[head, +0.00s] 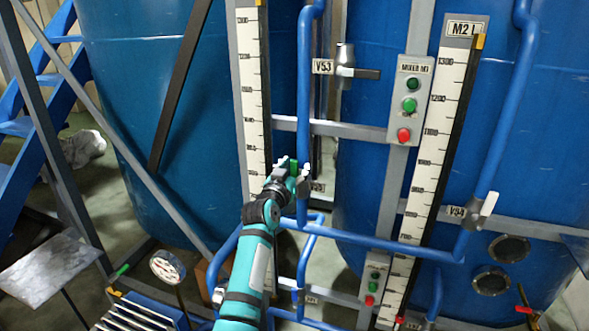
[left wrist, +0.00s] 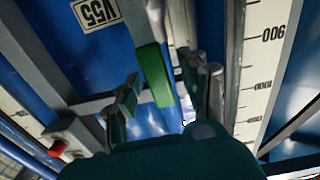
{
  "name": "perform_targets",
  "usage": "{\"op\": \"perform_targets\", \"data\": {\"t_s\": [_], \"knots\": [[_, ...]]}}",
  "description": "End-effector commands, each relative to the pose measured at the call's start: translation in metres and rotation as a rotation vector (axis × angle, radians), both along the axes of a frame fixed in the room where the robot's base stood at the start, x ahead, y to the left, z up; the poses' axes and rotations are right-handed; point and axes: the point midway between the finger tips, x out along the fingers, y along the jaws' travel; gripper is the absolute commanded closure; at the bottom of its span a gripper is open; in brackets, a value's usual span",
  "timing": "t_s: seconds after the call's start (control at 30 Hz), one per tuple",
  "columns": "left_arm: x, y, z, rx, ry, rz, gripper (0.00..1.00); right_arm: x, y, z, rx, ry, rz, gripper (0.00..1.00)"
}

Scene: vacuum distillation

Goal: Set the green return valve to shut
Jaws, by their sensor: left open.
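The green valve handle (left wrist: 155,75) hangs between the fingers of my left gripper (left wrist: 165,95) in the left wrist view, its lower end between the fingertips. It looks apart from both fingers. In the head view only a small green part (head: 294,167) shows at the open left gripper (head: 291,173), beside the vertical blue pipe. The gripper hides most of the valve body there. A V55 label (left wrist: 97,12) sits above and left of the handle in the left wrist view. My right gripper is not in view.
Blue tanks (head: 140,110) stand behind the pipes. A level scale (head: 252,100) is close to the left of my gripper. A button box (head: 409,98), valve V53 (head: 347,68) and valve V54 (head: 482,209) are to the right. Blue pipes (head: 303,80) run close by my gripper.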

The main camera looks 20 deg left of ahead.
Motion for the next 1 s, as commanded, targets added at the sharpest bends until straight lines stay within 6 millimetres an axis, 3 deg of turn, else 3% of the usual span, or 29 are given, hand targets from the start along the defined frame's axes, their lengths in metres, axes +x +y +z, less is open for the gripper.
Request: {"op": "perform_targets", "data": {"t_s": [0.03, 0.37, 1.0], "knots": [[-0.0001, 0.0001, -0.0001, 0.0, 0.0, 0.0, 0.56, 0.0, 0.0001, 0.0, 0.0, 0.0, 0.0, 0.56], [-0.0003, 0.0, -0.0002, 0.0, 0.0, 0.0, 0.99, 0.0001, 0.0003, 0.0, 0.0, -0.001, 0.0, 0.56], [0.0085, 0.0014, -0.0032, -0.04, 0.003, -0.001, 1.0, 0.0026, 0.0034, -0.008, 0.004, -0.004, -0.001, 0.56]]}}
